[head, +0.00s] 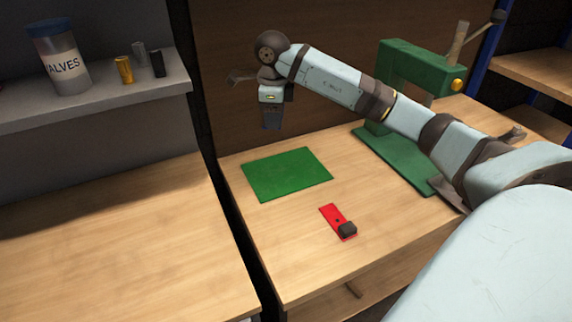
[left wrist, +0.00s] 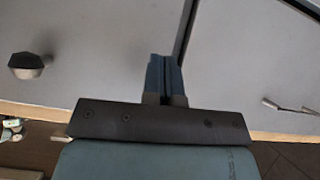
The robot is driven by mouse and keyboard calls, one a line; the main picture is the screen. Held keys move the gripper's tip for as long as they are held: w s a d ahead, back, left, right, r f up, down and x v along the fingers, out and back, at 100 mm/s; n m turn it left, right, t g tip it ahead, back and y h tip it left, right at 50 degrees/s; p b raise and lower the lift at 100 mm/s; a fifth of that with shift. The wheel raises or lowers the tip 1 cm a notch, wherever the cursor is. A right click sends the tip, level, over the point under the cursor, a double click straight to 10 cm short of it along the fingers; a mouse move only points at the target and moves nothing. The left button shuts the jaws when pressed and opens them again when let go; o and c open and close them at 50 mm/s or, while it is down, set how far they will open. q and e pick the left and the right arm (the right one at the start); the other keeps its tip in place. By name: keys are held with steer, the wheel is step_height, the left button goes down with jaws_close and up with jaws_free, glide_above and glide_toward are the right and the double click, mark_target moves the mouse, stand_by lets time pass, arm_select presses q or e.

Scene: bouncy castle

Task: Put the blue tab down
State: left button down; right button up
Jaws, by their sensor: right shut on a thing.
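My right gripper (head: 271,120) points down over the back left of the right-hand workbench, above and behind a green mat (head: 287,174). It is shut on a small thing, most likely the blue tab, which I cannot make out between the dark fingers. No blue tab shows lying on the bench or the mat. The flat green mat is bare. In the left wrist view my left gripper (left wrist: 166,78) has its two fingers close together, with nothing visible between them.
A red plate (head: 331,213) with a black block (head: 347,229) lies in front of the mat. A green press (head: 408,70) stands at the back right. A shelf (head: 100,100) at left holds a jar (head: 58,62) and small cylinders. The left bench (head: 120,250) is clear.

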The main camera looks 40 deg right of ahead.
mark_target(283, 180)
steer(key=d+m, duration=0.2)
steer(key=shift+d+m, duration=0.1)
steer(key=shift+m, duration=0.5)
steer(key=f+b, duration=0.1)
steer(key=f, duration=1.9)
steer(key=shift+d, duration=0.2)
steer(key=shift+f, duration=0.1)
steer(key=shift+f, duration=0.15)
steer(key=o, duration=0.9)
